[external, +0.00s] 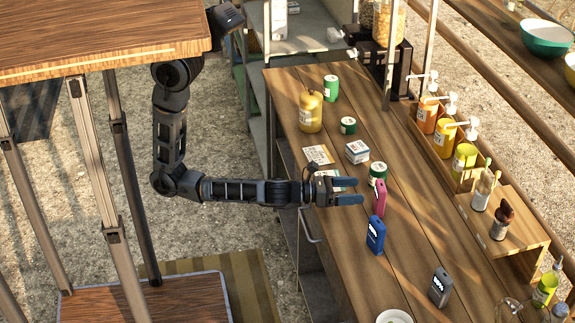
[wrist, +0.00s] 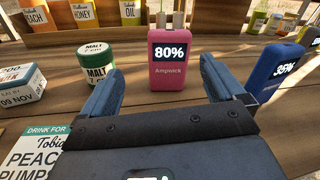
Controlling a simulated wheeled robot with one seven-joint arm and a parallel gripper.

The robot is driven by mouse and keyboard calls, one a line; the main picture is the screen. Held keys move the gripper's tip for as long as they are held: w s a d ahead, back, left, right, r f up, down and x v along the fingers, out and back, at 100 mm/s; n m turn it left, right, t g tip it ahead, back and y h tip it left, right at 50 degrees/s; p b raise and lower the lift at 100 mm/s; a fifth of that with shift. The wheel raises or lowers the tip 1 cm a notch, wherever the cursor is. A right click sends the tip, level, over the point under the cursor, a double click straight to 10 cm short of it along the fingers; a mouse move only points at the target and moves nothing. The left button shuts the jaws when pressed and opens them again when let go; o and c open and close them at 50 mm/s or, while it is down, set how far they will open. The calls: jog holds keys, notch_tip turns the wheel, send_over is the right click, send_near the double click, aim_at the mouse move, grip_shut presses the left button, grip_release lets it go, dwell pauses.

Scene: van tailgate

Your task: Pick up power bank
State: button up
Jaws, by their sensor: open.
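A pink power bank (external: 379,198) stands upright on the wooden counter. In the wrist view the pink power bank (wrist: 172,66) shows a screen reading 80% and the word Ampwick, with two prongs on top. My gripper (external: 358,191) is open and empty, low over the counter, its fingers pointing at the pink one. In the wrist view the pink one stands beyond and between the fingertips, apart from them. A similar blue device (external: 376,236), reading 35% in the wrist view (wrist: 286,70), stands to the right of my fingers there. A grey device (external: 440,287) with a screen stands nearer the front.
A green malt tin (wrist: 96,64) stands just left of the pink one in the wrist view. A small white box (external: 357,152) and flat cards (external: 318,154) lie nearby. A bowl (external: 394,317) is at the front; a bottle rack (external: 447,150) lines the far side.

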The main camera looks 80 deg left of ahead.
aim_at(377, 190)
jog(key=shift+w+d+r+m, duration=0.2)
jog(key=shift+w+d+m, duration=0.25)
jog(key=shift+w, duration=0.1)
jog(key=shift+w+d+r+m, duration=0.15)
jog(key=shift+w+d+m, duration=0.2)
jog(key=shift+w+d, duration=0.15)
jog(key=shift+w+r+y, duration=0.1)
jog(key=shift+w+y, duration=0.2)
jog(key=w, duration=0.5)
jog(key=w+d+p, duration=0.1)
jog(key=w, duration=0.1)
jog(key=shift+w+r, duration=0.15)
jog(key=shift+r, duration=0.15)
jog(key=c, duration=1.2)
